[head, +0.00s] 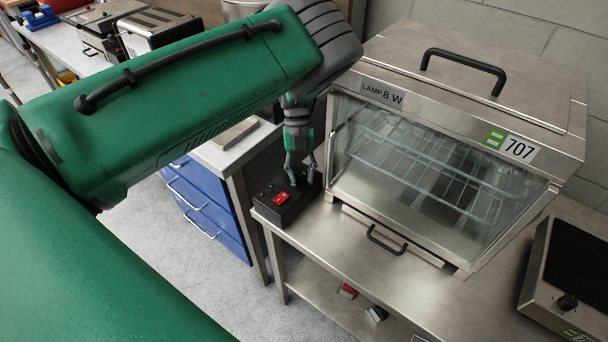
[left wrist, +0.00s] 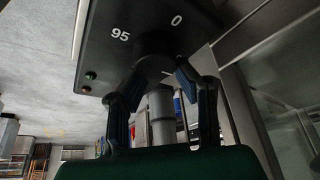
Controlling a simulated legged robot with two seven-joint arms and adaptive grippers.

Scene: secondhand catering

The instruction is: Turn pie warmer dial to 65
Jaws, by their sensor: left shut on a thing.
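The pie warmer (head: 548,178) is a steel cabinet with glass sides and wire racks, marked "707" and "LAMP 8 W". A black control box (head: 292,213) with a red switch (head: 281,198) stands at its left. My left gripper (head: 299,178) reaches down over this box. In the left wrist view my left gripper (left wrist: 153,88) is shut on the black dial (left wrist: 154,45), one finger on each side. The marks "95" (left wrist: 120,34) and "0" (left wrist: 176,20) show by the dial. The fingers hide part of the dial, and I cannot read its setting. My right gripper is out of view.
A steel bench (head: 353,238) carries the warmer, with a black-handled drawer front (head: 384,240) below the glass. A hob-like unit (head: 572,272) stands at the right. Blue drawers (head: 207,212) stand left of the bench. Small red and dark items lie on the lower shelf.

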